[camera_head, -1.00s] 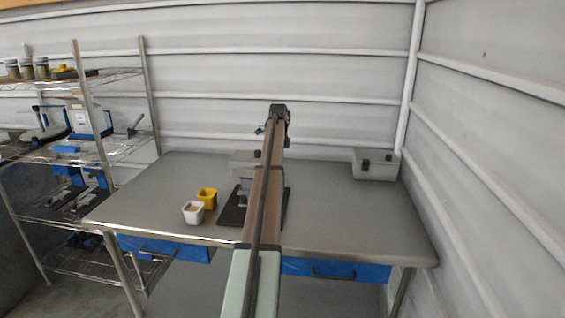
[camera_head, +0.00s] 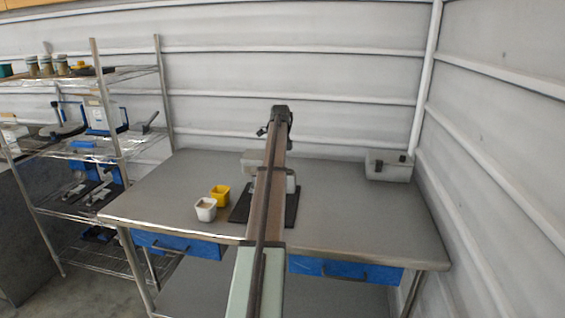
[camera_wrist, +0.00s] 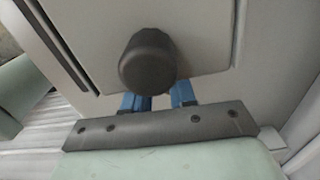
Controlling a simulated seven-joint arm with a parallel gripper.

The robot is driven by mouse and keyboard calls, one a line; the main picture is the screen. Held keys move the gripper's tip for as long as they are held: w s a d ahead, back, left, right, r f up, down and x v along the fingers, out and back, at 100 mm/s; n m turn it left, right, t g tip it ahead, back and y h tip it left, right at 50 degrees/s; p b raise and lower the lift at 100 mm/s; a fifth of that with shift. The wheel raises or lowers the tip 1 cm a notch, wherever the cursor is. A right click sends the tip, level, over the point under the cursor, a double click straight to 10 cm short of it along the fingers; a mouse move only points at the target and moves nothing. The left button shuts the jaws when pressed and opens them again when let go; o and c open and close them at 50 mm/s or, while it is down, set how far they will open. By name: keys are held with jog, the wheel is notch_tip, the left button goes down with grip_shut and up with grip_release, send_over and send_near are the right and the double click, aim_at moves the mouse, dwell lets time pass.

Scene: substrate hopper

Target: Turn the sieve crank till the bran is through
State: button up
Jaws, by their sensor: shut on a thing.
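The hopper (camera_head: 251,161) stands on a dark base plate (camera_head: 291,208) on the table in the head view, mostly hidden behind my arm. In the wrist view a dark round knob (camera_wrist: 147,62) stands out in front of a pale grey panel (camera_wrist: 205,40); I take it for the crank's grip. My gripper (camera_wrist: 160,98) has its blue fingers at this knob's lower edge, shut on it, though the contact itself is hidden. The gripper is hidden in the head view. The bran inside the hopper is not visible.
A white cup (camera_head: 205,213) with tan contents and a yellow cup (camera_head: 219,198) stand left of the base plate. A grey box (camera_head: 388,172) with dark knobs is at the table's back right. Wire shelving (camera_head: 105,144) stands left.

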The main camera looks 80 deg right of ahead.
jog(key=shift+s+a, duration=0.15)
jog(key=shift+a, duration=0.85)
jog(key=shift+s+a+f, duration=0.1)
jog(key=shift+s+a, duration=0.35)
jog(key=shift+s, duration=0.35)
jog(key=shift+s+a, duration=0.4)
jog(key=shift+s, duration=0.4)
jog(key=o, duration=0.7)
jog(key=shift+d, duration=0.1)
notch_tip(320, 180, up, 7)
